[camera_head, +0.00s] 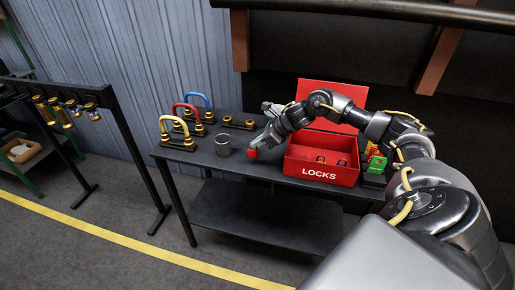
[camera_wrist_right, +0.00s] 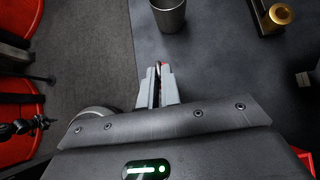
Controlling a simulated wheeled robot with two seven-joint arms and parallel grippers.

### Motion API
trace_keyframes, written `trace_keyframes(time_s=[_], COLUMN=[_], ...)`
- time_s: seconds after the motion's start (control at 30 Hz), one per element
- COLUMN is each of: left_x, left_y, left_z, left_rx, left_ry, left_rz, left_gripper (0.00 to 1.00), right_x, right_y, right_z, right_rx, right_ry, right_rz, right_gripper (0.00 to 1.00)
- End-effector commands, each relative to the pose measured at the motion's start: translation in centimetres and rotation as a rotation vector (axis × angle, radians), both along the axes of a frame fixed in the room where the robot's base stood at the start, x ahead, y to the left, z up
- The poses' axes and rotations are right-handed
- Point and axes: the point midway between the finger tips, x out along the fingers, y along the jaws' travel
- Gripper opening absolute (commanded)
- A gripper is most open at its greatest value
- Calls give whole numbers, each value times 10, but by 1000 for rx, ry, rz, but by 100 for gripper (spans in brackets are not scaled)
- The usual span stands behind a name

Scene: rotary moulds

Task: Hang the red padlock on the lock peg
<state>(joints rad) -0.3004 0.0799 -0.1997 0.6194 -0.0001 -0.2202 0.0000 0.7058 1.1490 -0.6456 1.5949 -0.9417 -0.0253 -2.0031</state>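The red padlock (camera_head: 252,153) shows as a small red block just below the fingertips of my right gripper (camera_head: 266,139), above the dark table near the red box. In the right wrist view the fingers of my right gripper (camera_wrist_right: 158,88) are close together, with a thin bit of red and metal (camera_wrist_right: 158,66) between their tips. Most of the padlock is hidden by the fingers there. I cannot tell for sure which part is the lock peg; a black rack (camera_head: 75,95) at the left carries several brass-coloured hanging pieces. My left gripper is not in view.
A red box (camera_head: 320,174) marked LOCKS stands open with padlocks inside. A grey metal cup (camera_head: 223,145) stands left of my gripper. Floor lies between table and rack.

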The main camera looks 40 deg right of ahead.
Motion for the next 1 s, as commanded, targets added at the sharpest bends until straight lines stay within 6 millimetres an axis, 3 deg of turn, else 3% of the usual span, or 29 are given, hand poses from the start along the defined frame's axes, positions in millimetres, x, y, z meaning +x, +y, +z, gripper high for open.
trace_keyframes(time_s=[0.2,0.63,0.8,1.0], left_x=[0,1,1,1], left_y=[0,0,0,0], left_z=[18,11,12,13], left_rx=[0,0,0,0], left_ry=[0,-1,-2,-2], left_rz=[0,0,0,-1], left_gripper=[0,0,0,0], right_x=[0,0,0,0], right_y=[1,0,0,0], right_z=[-26,-34,-33,-33], right_rx=[2,1,1,1], right_ry=[2,-1,0,0], right_rz=[-1,0,-1,-1], right_gripper=[0,0,25,27])
